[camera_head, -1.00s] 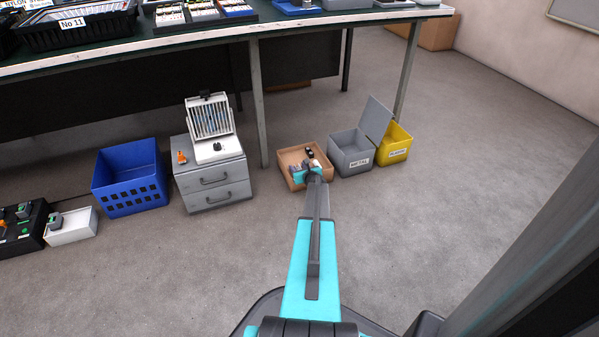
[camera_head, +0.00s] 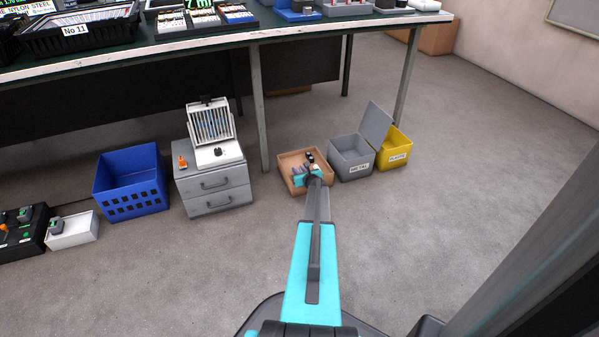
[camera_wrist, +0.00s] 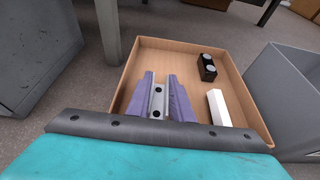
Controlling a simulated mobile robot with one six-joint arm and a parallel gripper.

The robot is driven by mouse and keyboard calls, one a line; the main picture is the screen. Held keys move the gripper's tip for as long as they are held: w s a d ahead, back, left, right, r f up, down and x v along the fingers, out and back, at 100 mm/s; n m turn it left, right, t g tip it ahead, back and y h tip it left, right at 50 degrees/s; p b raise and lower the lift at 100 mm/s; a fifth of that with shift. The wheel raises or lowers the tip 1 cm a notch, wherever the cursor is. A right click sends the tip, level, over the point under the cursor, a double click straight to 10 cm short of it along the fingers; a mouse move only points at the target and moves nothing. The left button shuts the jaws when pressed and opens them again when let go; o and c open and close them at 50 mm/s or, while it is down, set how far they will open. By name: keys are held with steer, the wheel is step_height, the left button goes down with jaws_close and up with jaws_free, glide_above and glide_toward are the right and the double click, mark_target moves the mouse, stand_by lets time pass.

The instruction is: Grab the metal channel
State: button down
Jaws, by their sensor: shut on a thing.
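The metal channel (camera_wrist: 159,102) is a light grey piece with dark holes, seen in the wrist view between my two purple-grey fingers. My gripper (camera_wrist: 160,95) is shut on it, over the left half of a shallow tan box (camera_wrist: 258,108). In the head view my gripper (camera_head: 308,172) is at the same tan box (camera_head: 291,183), and my arm hides part of the box. I cannot tell whether the channel touches the box floor.
A black block with grey round tops (camera_wrist: 207,68) and a white bar (camera_wrist: 218,108) lie in the box. A grey METAL bin (camera_head: 350,165) stands to the right, beside a yellow bin (camera_head: 396,152). Grey drawers (camera_head: 214,187) stand left. A table leg (camera_head: 259,110) rises behind.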

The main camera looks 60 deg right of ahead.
steer(key=shift+r, duration=0.7)
steer(key=shift+s+a+r+p, duration=0.15)
steer(key=shift+a+r+p, duration=0.2)
steer(key=shift+r+p, duration=0.35)
steer(key=s+a+r+p, duration=0.1)
steer(key=s+a+p, duration=0.2)
steer(key=a, duration=1.1)
steer(key=shift+s, duration=1.6)
